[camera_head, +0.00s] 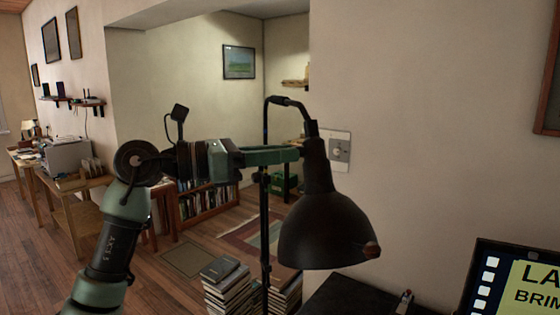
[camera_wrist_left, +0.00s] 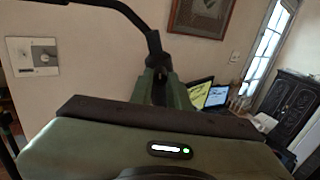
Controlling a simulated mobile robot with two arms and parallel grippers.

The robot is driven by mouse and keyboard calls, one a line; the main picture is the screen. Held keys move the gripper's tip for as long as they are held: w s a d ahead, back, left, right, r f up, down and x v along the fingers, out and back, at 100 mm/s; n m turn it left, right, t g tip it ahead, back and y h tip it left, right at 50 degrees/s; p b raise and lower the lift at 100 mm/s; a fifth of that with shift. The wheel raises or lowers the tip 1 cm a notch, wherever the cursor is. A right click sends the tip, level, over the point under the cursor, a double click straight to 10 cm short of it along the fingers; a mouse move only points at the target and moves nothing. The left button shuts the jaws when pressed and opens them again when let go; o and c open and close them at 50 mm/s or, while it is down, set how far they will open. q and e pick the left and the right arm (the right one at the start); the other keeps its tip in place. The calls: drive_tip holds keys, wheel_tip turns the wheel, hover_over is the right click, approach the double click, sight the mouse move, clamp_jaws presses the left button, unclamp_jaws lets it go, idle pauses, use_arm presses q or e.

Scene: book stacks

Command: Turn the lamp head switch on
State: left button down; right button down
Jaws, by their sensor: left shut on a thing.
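A black lamp head (camera_head: 325,228) hangs in front of the wall, from a thin curved arm (camera_head: 284,101) on a tall dark pole (camera_head: 264,225). A small reddish-brown knob (camera_head: 371,250) sits low on the shade's right side; I cannot tell if it is the switch. No glow shows from the shade. My left gripper (camera_head: 301,152) reaches in level from the left and is shut on the lamp head's narrow neck, above the shade. In the left wrist view the dark neck (camera_wrist_left: 155,48) rises from between my green fingers (camera_wrist_left: 165,88). My right gripper is out of view.
A wall switch plate (camera_head: 340,150) is just behind the neck. Stacks of books (camera_head: 228,285) stand on the floor around the pole. A laptop screen (camera_head: 520,280) and a dark tabletop (camera_head: 350,295) are at lower right. Wooden floor lies open at left.

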use_arm(q)
drive_tip(key=shift+r+m+b, duration=0.2)
drive_tip(key=shift+m+b, duration=3.7)
drive_tip(key=shift+m, duration=4.1)
drive_tip(key=shift+a, duration=0.1)
drive_tip(key=c, duration=1.3)
unclamp_jaws()
drive_tip(key=shift+c, duration=0.2)
